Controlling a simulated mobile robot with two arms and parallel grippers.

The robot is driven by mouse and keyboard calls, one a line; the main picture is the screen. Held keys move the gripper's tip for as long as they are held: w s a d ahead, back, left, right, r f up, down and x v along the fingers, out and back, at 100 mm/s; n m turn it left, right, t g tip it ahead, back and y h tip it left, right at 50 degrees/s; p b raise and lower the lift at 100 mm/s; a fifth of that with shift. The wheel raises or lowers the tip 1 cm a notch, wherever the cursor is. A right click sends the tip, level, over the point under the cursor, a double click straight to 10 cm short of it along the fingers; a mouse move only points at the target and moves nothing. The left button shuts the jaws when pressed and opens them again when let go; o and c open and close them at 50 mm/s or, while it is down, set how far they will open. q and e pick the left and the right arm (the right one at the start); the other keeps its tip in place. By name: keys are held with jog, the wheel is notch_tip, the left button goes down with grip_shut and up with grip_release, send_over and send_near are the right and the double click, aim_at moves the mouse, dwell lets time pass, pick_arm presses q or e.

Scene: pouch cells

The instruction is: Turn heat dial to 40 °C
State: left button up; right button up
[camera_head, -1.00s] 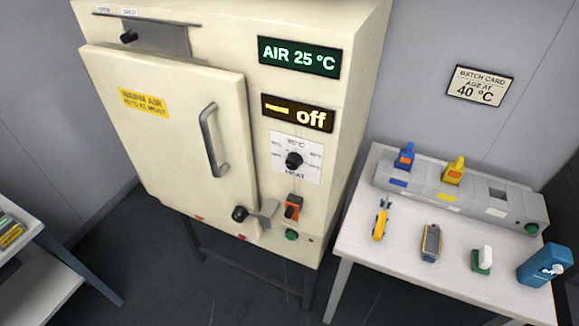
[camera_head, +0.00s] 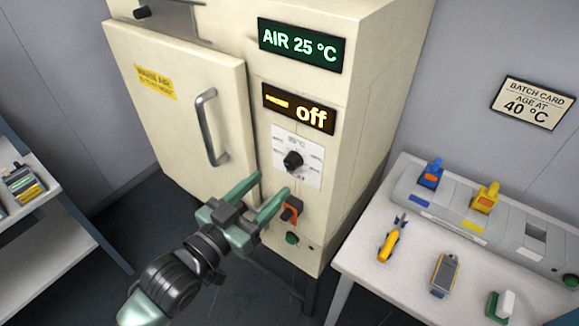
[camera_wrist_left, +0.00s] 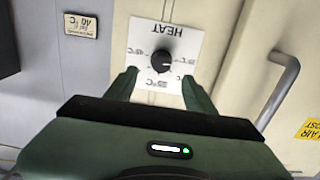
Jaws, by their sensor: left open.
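The heat dial (camera_head: 293,160) is a black knob on a white scale plate (camera_head: 311,174) on the cream oven's front. It also shows in the left wrist view (camera_wrist_left: 160,62), where the plate's HEAT label appears upside down. My left gripper (camera_head: 275,183) is open and empty, its green fingers pointing up toward the dial from below. In the left wrist view the fingertips (camera_wrist_left: 161,78) lie either side of the dial's lower part, apart from it. The display (camera_head: 298,108) reads "off" and the upper display (camera_head: 300,45) reads AIR 25 °C. My right gripper is out of view.
An orange switch (camera_head: 291,211) and a green button (camera_head: 292,239) sit below the dial, close to my left gripper. The closed oven door's handle (camera_head: 210,128) stands out left of it. A batch card (camera_head: 533,103) reads AGE AT 40 °C. A table (camera_head: 405,287) with tools stands right.

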aim_at(289, 165)
pick_arm(q)
jog(key=p+x, duration=0.1)
jog(key=x, duration=0.5)
jog(key=shift+w+p, duration=0.15)
jog(key=shift+p, duration=0.2)
jog(key=shift+w+d, duration=0.25)
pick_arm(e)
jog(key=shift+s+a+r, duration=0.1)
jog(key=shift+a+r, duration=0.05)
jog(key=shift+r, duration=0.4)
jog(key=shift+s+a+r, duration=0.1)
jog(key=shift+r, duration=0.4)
pick_arm(q)
grip_shut()
